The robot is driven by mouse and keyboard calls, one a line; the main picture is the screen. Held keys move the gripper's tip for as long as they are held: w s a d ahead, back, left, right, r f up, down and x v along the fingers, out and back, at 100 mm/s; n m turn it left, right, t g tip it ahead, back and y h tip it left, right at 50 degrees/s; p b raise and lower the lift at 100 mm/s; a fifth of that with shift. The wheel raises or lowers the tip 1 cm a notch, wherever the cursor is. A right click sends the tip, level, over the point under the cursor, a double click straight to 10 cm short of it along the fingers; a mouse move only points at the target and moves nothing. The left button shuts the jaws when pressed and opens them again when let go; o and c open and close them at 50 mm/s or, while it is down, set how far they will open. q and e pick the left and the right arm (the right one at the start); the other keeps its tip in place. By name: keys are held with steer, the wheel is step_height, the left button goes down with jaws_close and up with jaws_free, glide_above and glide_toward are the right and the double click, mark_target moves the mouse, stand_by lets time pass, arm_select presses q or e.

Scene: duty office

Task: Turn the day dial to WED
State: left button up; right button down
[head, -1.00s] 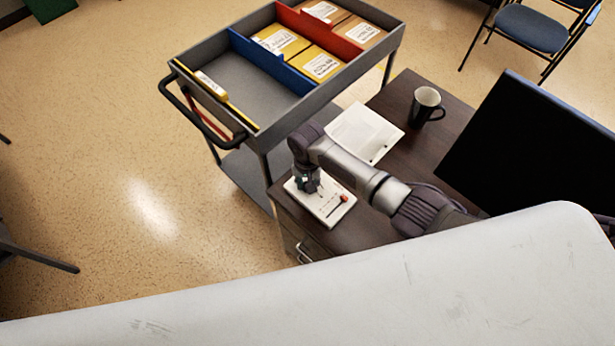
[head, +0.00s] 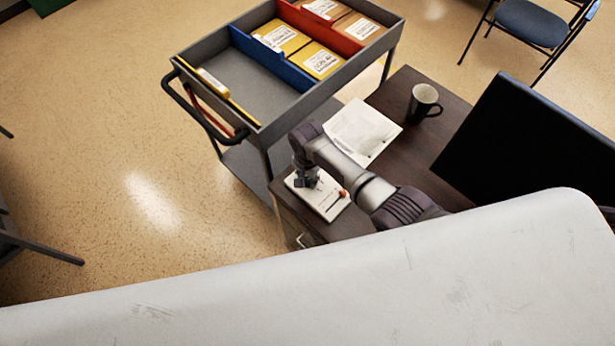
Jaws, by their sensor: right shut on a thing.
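A small white panel (head: 319,207) lies on the near left corner of the dark desk. It carries a red knob (head: 343,192) by a dark slot on its right side. My right gripper (head: 306,184) points down over the panel's left part and is shut on the day dial there. The dial is hidden under the fingers, and its day marks are too small to read. My left gripper is not in view.
An open booklet (head: 361,131) and a dark mug (head: 423,103) stand behind the arm on the desk (head: 400,167). A black monitor (head: 530,150) is at right. A grey cart (head: 262,87) with folders stands beside the desk. A large pale surface covers the foreground.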

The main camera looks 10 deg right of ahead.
mark_target(307, 180)
steer(key=c, duration=0.8)
jaws_free()
step_height(307, 180, up, 12)
steer(key=shift+r, duration=0.1)
stand_by(0.3)
